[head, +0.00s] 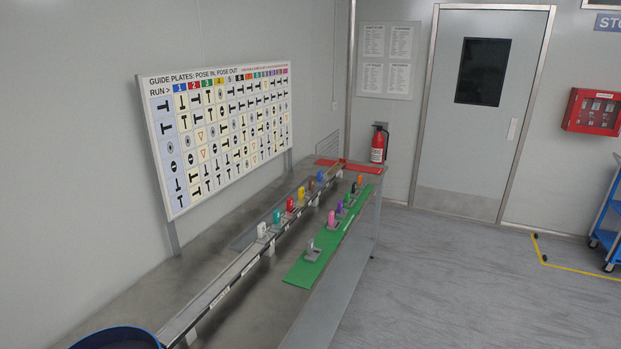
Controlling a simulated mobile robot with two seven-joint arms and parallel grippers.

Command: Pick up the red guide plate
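The red guide plate (290,204) stands upright on the long metal rail on the bench in the head view. It sits in a row of coloured plates, between a teal one (277,216) nearer me and a yellow one (301,193) farther off. It is small at this distance, so its details cannot be made out. Neither of my grippers is in view.
The rail (235,270) runs along the metal bench, with a white plate (262,229) nearest. A green mat (300,272) to its right carries several more plates. A dark blue round bin (115,338) is at the lower left. Grey floor (450,290) on the right is clear.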

